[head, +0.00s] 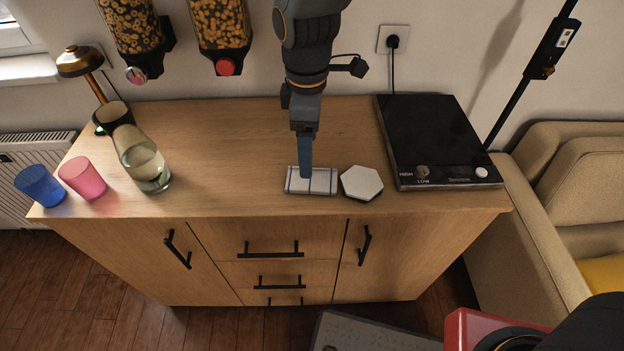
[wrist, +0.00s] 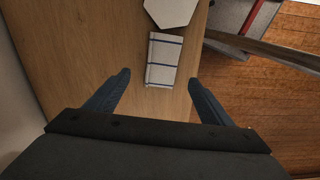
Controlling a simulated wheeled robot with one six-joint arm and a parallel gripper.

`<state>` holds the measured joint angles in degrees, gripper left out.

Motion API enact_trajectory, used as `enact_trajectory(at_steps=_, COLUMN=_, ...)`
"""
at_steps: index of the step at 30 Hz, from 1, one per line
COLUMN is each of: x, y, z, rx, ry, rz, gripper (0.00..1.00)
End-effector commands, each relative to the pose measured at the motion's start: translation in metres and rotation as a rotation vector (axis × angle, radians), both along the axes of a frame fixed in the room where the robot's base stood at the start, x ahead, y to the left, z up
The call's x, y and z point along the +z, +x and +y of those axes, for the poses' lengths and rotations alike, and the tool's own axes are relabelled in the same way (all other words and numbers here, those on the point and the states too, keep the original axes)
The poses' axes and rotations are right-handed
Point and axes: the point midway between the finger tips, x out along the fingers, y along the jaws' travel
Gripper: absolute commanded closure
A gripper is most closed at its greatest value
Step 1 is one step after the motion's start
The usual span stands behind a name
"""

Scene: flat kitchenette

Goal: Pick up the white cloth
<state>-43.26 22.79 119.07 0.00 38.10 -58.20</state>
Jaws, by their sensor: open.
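The white cloth (head: 321,184) is folded into a small rectangle with thin blue lines. It lies flat near the front edge of the wooden cabinet top, and it also shows in the wrist view (wrist: 163,60). My gripper (head: 306,172) points down over the cloth in the head view and hides part of it. In the wrist view my gripper (wrist: 159,82) has its two blue fingers wide apart, with the cloth ahead and between their lines. The fingers appear empty. The exact height above the cloth cannot be told.
A white hexagonal block (head: 362,183) sits just right of the cloth, close beside it. A black hotplate (head: 430,135) stands further right. A glass with liquid (head: 146,166), a pink cup (head: 83,178) and a blue cup (head: 41,187) stand at the left. The cabinet top (head: 225,150) between is clear.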

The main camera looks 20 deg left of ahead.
Motion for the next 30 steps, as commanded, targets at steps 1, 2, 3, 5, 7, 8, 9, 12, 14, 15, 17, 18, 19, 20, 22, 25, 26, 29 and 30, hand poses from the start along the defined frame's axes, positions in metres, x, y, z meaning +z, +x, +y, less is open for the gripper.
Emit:
enact_trajectory(at_steps=1, x=-0.004, y=-0.001, z=0.001, rx=0.007, ry=-0.003, rz=0.003, gripper=0.25)
enact_trajectory(at_steps=2, x=-0.007, y=-0.001, z=0.001, rx=0.008, ry=-0.003, rz=0.003, gripper=0.25)
enact_trajectory(at_steps=3, x=-0.011, y=-0.001, z=0.001, rx=0.008, ry=-0.003, rz=0.004, gripper=0.25)
enact_trajectory(at_steps=5, x=-0.018, y=-0.001, z=0.000, rx=0.006, ry=-0.003, rz=0.004, gripper=0.25)
enact_trajectory(at_steps=7, x=-0.023, y=-0.001, z=0.000, rx=0.005, ry=-0.003, rz=0.003, gripper=0.25)
enact_trajectory(at_steps=8, x=-0.025, y=-0.002, z=0.000, rx=0.005, ry=-0.003, rz=0.003, gripper=0.25)
enact_trajectory(at_steps=9, x=-0.028, y=-0.002, z=0.000, rx=0.004, ry=-0.003, rz=0.003, gripper=0.25)
enact_trajectory(at_steps=12, x=-0.038, y=-0.004, z=-0.001, rx=0.003, ry=-0.004, rz=0.003, gripper=0.25)
enact_trajectory(at_steps=14, x=-0.046, y=-0.005, z=-0.002, rx=0.003, ry=-0.004, rz=0.004, gripper=0.25)
enact_trajectory(at_steps=15, x=-0.051, y=-0.006, z=-0.002, rx=0.003, ry=-0.004, rz=0.004, gripper=0.25)
enact_trajectory(at_steps=17, x=-0.059, y=-0.006, z=-0.001, rx=0.003, ry=-0.003, rz=0.004, gripper=0.25)
enact_trajectory(at_steps=18, x=-0.064, y=-0.005, z=-0.001, rx=0.002, ry=-0.003, rz=0.003, gripper=0.25)
enact_trajectory(at_steps=19, x=-0.067, y=-0.005, z=-0.001, rx=0.002, ry=-0.003, rz=0.004, gripper=0.25)
enact_trajectory(at_steps=20, x=-0.069, y=-0.005, z=-0.001, rx=0.002, ry=-0.003, rz=0.003, gripper=0.25)
enact_trajectory(at_steps=22, x=-0.073, y=-0.005, z=-0.001, rx=0.002, ry=-0.001, rz=0.002, gripper=0.25)
enact_trajectory(at_steps=25, x=-0.076, y=-0.005, z=-0.001, rx=0.002, ry=-0.001, rz=0.001, gripper=0.25)
enact_trajectory(at_steps=26, x=-0.076, y=-0.005, z=-0.001, rx=0.002, ry=0.000, rz=0.001, gripper=0.25)
enact_trajectory(at_steps=29, x=-0.076, y=-0.005, z=-0.001, rx=0.003, ry=0.000, rz=0.000, gripper=0.25)
enact_trajectory(at_steps=30, x=-0.076, y=-0.005, z=-0.001, rx=0.003, ry=0.000, rz=0.000, gripper=0.25)
